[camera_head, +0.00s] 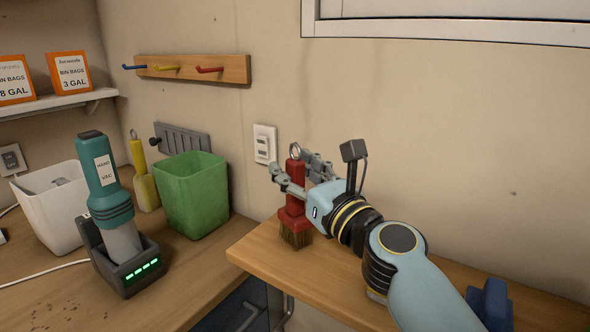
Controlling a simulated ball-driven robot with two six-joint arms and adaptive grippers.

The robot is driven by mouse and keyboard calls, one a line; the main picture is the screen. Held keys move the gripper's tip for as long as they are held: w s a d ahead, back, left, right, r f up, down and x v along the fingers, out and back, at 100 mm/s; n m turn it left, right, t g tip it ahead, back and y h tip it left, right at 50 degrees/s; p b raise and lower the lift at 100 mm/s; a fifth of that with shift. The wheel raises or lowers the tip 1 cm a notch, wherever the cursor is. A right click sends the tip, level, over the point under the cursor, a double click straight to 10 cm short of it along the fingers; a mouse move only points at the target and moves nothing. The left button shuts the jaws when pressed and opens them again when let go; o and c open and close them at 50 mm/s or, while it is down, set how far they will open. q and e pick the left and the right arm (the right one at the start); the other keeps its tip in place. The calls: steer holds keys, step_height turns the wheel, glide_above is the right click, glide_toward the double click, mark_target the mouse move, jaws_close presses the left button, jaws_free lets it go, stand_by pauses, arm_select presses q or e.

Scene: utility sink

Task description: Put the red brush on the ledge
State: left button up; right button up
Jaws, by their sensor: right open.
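The red brush (294,212) stands upright, bristles down, on the wooden ledge (262,253) along the wall. A metal ring tops its handle. My right gripper (287,178) comes in from the right, with its open fingers on either side of the brush handle. I cannot tell whether a finger touches the handle. The gripper and wrist hide part of the ledge behind them. My left gripper is not in view.
A green bin (190,195), a teal hand vacuum in its dock (128,268) and a white bin (50,215) stand on the left counter. A hook rail (193,69) and an outlet (265,144) are on the wall. A blue object (490,303) is at the lower right.

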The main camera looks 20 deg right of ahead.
steer(key=b+v, duration=0.2)
steer(key=v, duration=1)
steer(key=shift+b, duration=0.4)
